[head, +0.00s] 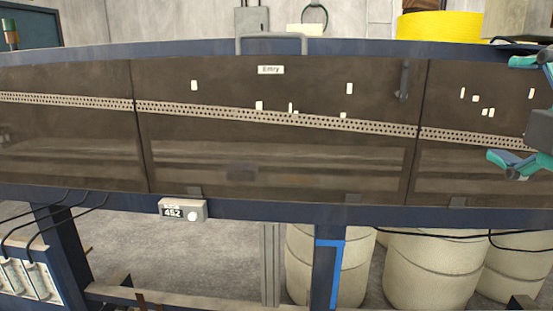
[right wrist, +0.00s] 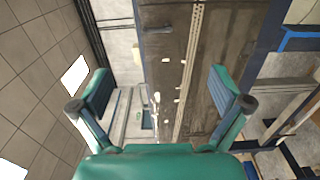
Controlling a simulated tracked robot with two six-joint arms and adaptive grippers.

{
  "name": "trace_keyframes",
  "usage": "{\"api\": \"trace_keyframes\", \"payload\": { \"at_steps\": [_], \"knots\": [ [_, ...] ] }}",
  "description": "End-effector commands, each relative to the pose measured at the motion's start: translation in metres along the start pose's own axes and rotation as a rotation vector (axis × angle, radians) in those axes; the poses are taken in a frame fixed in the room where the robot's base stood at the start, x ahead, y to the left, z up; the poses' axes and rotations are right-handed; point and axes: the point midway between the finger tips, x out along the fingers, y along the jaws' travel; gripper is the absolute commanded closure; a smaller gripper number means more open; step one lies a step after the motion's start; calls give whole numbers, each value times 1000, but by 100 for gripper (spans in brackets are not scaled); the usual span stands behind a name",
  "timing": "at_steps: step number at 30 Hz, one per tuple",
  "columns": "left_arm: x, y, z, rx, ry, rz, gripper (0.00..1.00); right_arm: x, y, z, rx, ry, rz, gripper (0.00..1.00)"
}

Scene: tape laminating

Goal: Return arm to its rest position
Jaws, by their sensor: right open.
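My right gripper (head: 508,110) is at the right edge of the head view, in front of the right part of the dark see-through panel (head: 270,160). Its teal fingers are spread wide, one above the other, with nothing between them. In the right wrist view my right gripper (right wrist: 162,92) also shows open and empty, facing the panel. The gap to the panel is hard to judge. My left gripper does not show in the head view.
The panel has an "Entry" label (head: 271,70), a top handle (head: 272,44) and a perforated strip (head: 280,113) behind it. A display reading 452 (head: 183,210) hangs on the lower frame. Pale barrels (head: 430,268) stand below. A yellow drum (head: 440,25) stands behind.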

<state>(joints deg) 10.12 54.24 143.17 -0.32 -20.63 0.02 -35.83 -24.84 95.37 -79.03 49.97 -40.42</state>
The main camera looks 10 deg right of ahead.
Motion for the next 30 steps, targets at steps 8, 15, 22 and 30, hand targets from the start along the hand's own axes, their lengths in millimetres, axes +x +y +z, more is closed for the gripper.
{"api": "trace_keyframes", "payload": {
  "at_steps": [8, 15, 22, 30],
  "knots": [
    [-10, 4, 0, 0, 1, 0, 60, 48, -32, -12, -95, -76, -118, 0],
    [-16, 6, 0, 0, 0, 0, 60, 93, -93, -34, -197, -104, -272, 0],
    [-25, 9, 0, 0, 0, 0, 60, 137, -209, -62, -284, -85, -536, 0],
    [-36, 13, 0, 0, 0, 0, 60, 134, -415, -91, -214, -17, -984, 0]
  ]
}}
